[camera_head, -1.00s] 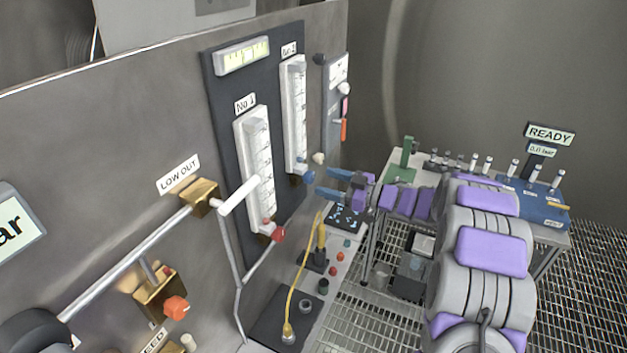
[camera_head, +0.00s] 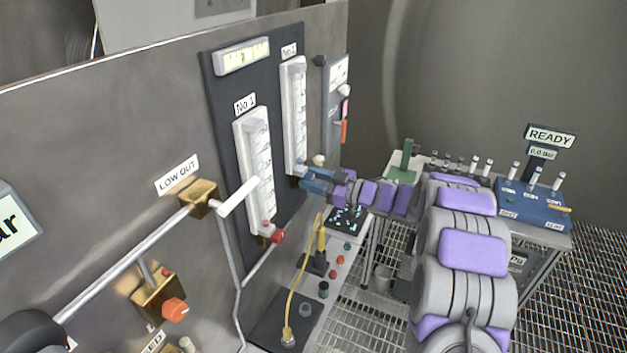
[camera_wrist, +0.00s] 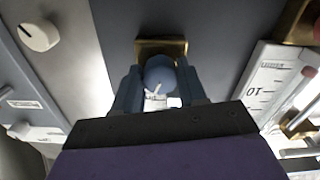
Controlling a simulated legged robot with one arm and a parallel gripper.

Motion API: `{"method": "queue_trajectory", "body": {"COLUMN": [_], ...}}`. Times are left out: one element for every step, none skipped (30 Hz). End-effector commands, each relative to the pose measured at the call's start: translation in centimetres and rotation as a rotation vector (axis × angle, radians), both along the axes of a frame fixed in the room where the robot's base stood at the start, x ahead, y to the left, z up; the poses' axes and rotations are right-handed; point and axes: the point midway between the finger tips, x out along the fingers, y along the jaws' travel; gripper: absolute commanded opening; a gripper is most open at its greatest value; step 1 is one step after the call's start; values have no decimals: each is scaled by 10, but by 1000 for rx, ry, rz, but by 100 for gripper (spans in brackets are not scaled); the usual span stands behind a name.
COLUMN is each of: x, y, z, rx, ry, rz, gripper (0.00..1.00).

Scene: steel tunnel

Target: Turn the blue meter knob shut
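The blue meter knob (camera_wrist: 160,72) shows in the wrist view between the two blue fingers of my gripper (camera_wrist: 160,88), in front of a brass fitting (camera_wrist: 148,46). The fingers stand on either side of the knob, with hardly any gap; I cannot tell whether they touch it. In the head view my gripper (camera_head: 312,181) is at the foot of the No 2 meter (camera_head: 294,118), with its fingers apart. There the fingers hide most of the knob.
The No 1 meter (camera_head: 254,165) with a red knob (camera_head: 277,236) stands nearer on the same panel. A yellow cable (camera_head: 294,295) rises from the bench below. A side table with a blue switch box (camera_head: 528,204) is at right.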

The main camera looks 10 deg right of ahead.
Motion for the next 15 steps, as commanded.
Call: {"method": "queue_trajectory", "body": {"x": [0,0,0,0,0,0,1,1,1,1,1,1,1,1,0], "y": [0,0,0,0,0,0,0,0,-1,-1,-1,-1,-1,-1,-1], "z": [0,0,0,0,0,0,0,0,0,0,0,0,0,0,-1], "rx": [0,0,0,0,0,0,0,0,0,0,-1,-4,-10,-19,-36], "ry": [0,0,0,0,0,0,0,0,0,0,-2,-7,-15,-28,-50], "rz": [-1,-1,-1,-1,-1,-1,-1,-2,-2,-2,-2,-2,-3,-3,-2], "gripper": [35,33,29,26,23,19,16,13,10,9,9,9,9,9,9]}}
